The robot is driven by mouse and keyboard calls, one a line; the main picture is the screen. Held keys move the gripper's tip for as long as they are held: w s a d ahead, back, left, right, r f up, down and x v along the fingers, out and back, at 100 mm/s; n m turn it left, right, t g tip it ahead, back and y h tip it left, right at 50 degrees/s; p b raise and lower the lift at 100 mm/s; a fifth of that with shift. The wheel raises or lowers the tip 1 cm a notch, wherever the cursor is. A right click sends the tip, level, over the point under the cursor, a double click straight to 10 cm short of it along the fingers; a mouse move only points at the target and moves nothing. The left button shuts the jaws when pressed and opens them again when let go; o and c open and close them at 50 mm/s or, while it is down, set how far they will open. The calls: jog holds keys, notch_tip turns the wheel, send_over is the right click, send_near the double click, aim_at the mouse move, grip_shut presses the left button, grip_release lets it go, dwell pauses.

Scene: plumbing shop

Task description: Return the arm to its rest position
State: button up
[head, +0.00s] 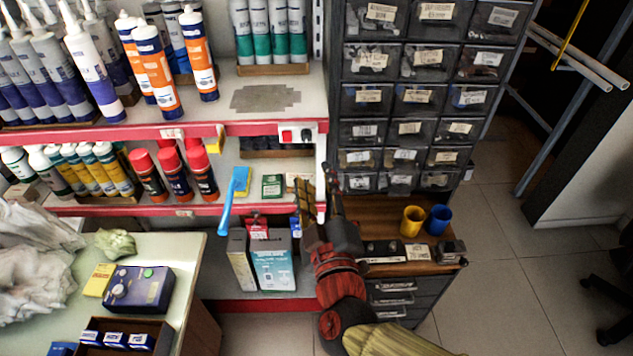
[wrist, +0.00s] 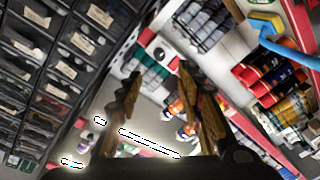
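My arm reaches up from the bottom of the head view, in front of the shelf and the drawer cabinet. My gripper (head: 318,188) points away from me, with its two fingers apart. In the wrist view my gripper (wrist: 158,78) has a clear gap between the fingers, and nothing is held in it. Shelf goods show through the gap. The gripper hides part of the shelf's right end.
A red-edged shelf (head: 240,129) with tubes and spray cans is at left. A dark drawer cabinet (head: 378,101) stands at right. Yellow (head: 411,222) and blue (head: 438,220) cups stand on the wooden top beside my arm. A table (head: 190,262) is lower left.

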dwell(0.4)
jog(key=s+d+f+m+g+h+p, duration=0.1)
jog(key=s+d+f+g+h, duration=0.1)
jog(key=s+d+f+g, duration=0.4)
jog(key=s+d+f+m+g+h+p, duration=0.1)
jog(key=s+d+f+g+h, duration=0.25)
jog(key=d, duration=0.45)
jog(key=s+a+r+m+g+y+p, duration=0.3)
jog(key=s+r+m+y, duration=0.15)
jog(key=s+r, duration=0.2)
jog(key=d+r+m, duration=0.1)
jog(key=d+r+m+p, duration=0.1)
jog(key=d, duration=0.1)
jog(key=w+d+r+m+p, duration=0.1)
jog(key=shift+d+r+h, duration=0.25)
jog(key=shift+r+h, duration=0.05)
jog(key=shift+r, duration=0.05)
